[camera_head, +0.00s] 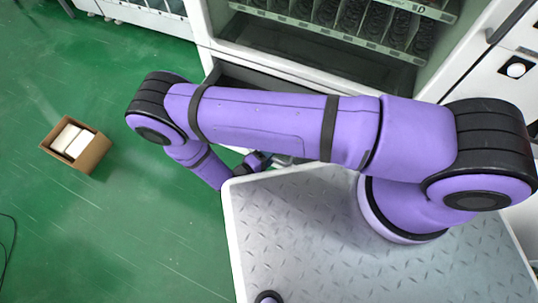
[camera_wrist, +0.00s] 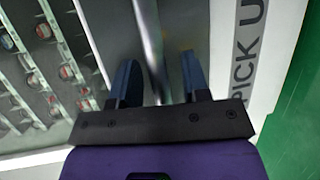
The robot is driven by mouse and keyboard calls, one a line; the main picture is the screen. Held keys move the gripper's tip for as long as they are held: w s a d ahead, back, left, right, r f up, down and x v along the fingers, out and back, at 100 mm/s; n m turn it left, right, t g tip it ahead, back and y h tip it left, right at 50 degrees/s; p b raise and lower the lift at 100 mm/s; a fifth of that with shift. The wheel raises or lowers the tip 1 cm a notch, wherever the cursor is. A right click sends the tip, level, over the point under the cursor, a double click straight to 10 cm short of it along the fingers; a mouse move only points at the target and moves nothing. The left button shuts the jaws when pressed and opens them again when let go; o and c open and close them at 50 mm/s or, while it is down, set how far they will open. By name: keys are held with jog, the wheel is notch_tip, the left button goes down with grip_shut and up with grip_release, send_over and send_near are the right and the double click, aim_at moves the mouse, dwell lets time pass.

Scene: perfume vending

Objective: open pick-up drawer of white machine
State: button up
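The white machine (camera_head: 285,62) stands at the top of the head view, with rows of dark goods behind its window. A dark opening (camera_head: 238,74) with a white rim shows low on its front, partly covered by my arm; I cannot tell how far the drawer stands out. In the wrist view the panel lettered "PICK U" (camera_wrist: 246,45) is at the right. A metal bar (camera_wrist: 150,40) runs between the fingers of my gripper (camera_wrist: 160,80). The fingers are apart, with a gap visible beside the bar. In the head view the fingers are hidden behind my arm.
An open cardboard box (camera_head: 92,155) with white packets lies on the green floor (camera_head: 110,240) at the left. Another white machine (camera_head: 150,18) stands at the upper left. Floor between box and machine is clear.

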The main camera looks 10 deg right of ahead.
jog(key=v, duration=1)
jog(key=shift+s+a, duration=0.2)
jog(key=shift+a, duration=0.15)
jog(key=shift+r, duration=0.15)
